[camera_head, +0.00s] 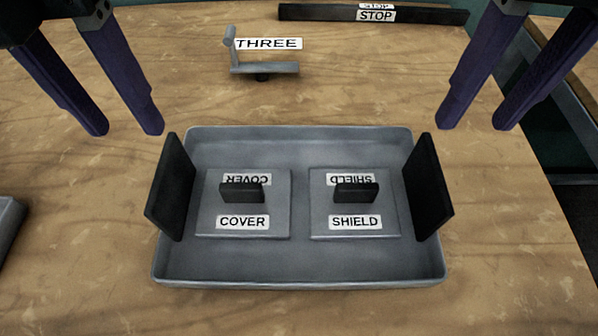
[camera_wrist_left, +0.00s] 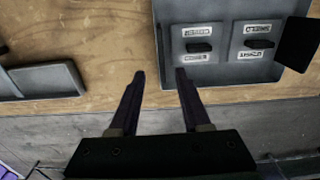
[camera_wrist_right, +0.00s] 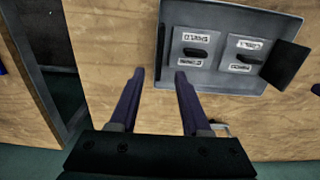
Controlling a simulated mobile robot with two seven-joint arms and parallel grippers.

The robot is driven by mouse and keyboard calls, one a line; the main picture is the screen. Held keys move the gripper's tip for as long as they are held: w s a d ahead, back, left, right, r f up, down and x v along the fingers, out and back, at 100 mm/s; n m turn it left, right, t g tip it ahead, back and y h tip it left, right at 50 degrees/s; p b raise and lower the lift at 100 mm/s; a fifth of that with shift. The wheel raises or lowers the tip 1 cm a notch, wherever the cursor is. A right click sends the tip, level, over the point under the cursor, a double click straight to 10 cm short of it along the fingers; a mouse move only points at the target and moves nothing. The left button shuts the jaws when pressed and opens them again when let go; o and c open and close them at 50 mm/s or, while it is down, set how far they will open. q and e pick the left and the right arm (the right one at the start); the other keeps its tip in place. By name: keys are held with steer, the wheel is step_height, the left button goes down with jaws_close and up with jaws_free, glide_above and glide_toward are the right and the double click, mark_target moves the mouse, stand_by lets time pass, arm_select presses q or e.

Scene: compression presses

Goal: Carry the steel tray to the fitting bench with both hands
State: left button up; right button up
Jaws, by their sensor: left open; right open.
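The grey steel tray (camera_head: 300,268) lies flat on the wooden table, with a black upright handle plate at its left end (camera_head: 172,188) and another at its right end (camera_head: 427,187). A cover plate (camera_head: 214,207) and a shield plate (camera_head: 390,225) lie in it, each with a dark knob. My left gripper (camera_head: 123,133) is open and empty, beyond and left of the tray's left handle. My right gripper (camera_head: 477,127) is open and empty, beyond and right of the right handle. Neither touches the tray. The tray also shows in the left wrist view (camera_wrist_left: 240,78) and the right wrist view (camera_wrist_right: 240,88).
A grey bracket labelled THREE (camera_head: 265,68) stands behind the tray. A dark bar labelled STOP (camera_head: 430,15) lies along the back. Part of another grey tray-like object (camera_head: 8,215) shows at the left edge. The table's right edge is near my right gripper.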

mark_target(438, 169)
arm_select(q)
steer(key=shift+f, duration=0.1)
arm_select(e)
steer(key=shift+f, duration=0.1)
arm_select(q)
step_height(438, 169, down, 10)
steer(key=shift+d+r, duration=0.1)
arm_select(e)
step_height(438, 169, down, 10)
steer(key=shift+r, duration=0.1)
arm_select(q)
steer(key=shift+c, duration=0.2)
arm_select(e)
steer(key=shift+c, duration=0.2)
arm_select(q)
jaws_close()
arm_select(e)
jaws_close()
arm_select(q)
steer(key=shift+r, duration=0.1)
arm_select(e)
steer(key=shift+r, duration=0.1)
